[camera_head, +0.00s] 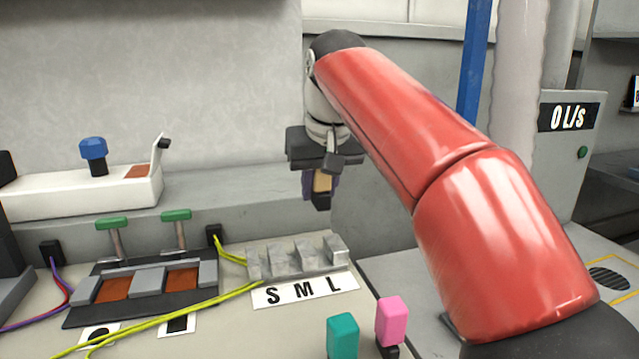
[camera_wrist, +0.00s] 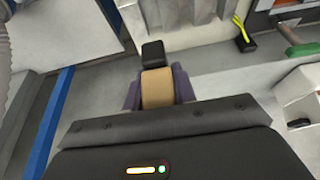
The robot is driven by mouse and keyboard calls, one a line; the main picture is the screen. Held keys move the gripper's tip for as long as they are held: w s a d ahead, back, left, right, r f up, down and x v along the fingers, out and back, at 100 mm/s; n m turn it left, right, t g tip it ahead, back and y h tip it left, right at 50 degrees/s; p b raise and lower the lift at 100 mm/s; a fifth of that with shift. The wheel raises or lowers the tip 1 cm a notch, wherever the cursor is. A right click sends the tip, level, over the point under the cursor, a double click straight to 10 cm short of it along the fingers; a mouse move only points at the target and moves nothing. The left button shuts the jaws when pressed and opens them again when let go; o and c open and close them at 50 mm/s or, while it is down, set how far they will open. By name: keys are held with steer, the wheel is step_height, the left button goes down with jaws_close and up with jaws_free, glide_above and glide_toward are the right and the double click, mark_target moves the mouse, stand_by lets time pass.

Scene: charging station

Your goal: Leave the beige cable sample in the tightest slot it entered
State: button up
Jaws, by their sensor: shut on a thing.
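My gripper (camera_head: 321,186) is shut on the beige cable sample (camera_head: 322,182), a beige block with a black end pointing down. It is held in the air above and behind the right end of the slot block. In the wrist view the beige sample (camera_wrist: 157,88) sits between the two purple fingers, its black tip beyond them. The grey metal slot block (camera_head: 297,257) has several raised walls with gaps between them. Its white label (camera_head: 304,290) reads S, M, L from left to right. The sample is apart from the block, and the slots look empty.
A teal sample (camera_head: 342,335) and a pink sample (camera_head: 390,318) stand at the front. A black fixture (camera_head: 140,311) with two green-handled levers lies left of the slot block. Yellow cables (camera_head: 170,316) cross the bench. A white box (camera_head: 80,195) with a blue knob stands back left.

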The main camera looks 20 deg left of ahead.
mark_target(327, 201)
steer(key=shift+f+b, duration=2.25)
steer(key=shift+f, duration=0.6)
steer(key=shift+p, duration=0.7)
steer(key=shift+f+b, duration=0.9)
steer(key=shift+f, duration=0.35)
steer(key=o, duration=1.1)
steer(key=shift+f, duration=0.1)
steer(key=shift+s, duration=0.1)
steer(key=p+v, duration=0.2)
steer(key=v, duration=0.6)
steer(key=shift+d, duration=0.1)
